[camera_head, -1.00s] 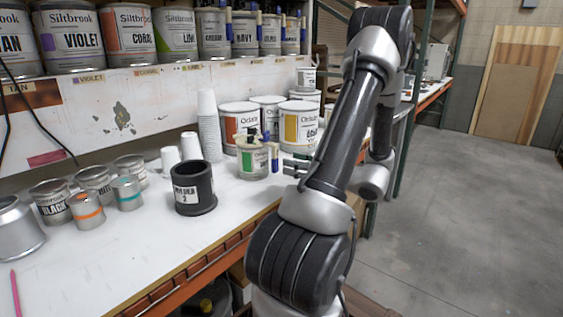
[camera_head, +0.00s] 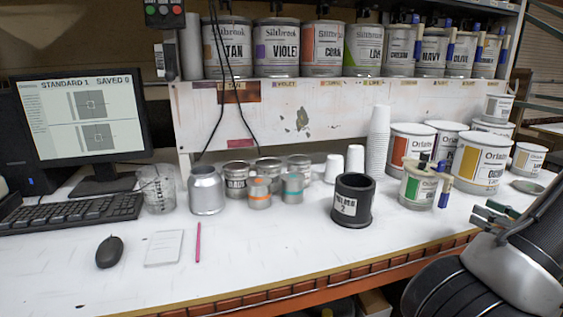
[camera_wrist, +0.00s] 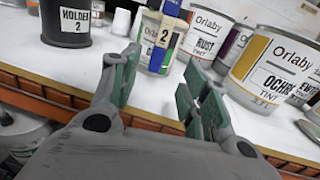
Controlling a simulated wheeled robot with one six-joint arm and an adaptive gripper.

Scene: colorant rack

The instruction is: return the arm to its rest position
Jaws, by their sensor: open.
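My gripper (camera_head: 488,217) is at the lower right of the head view, above the front part of the white counter, with my dark forearm beside it. In the wrist view my gripper (camera_wrist: 155,88) has its two green-padded fingers spread, with nothing between them. A small can with a green label and a blue upright piece (camera_head: 418,188) stands on the counter to the left of the fingers. It also shows beyond the fingers in the wrist view (camera_wrist: 158,55), apart from them. Most of my arm is outside the head view.
A black cup-like holder marked 2 (camera_head: 353,203) stands on the counter left of the green-labelled can. Large Orlaby cans (camera_head: 482,160) stand behind my gripper. Small cans, a monitor (camera_head: 82,118) and a keyboard (camera_head: 70,210) are further left. The counter's front middle is clear.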

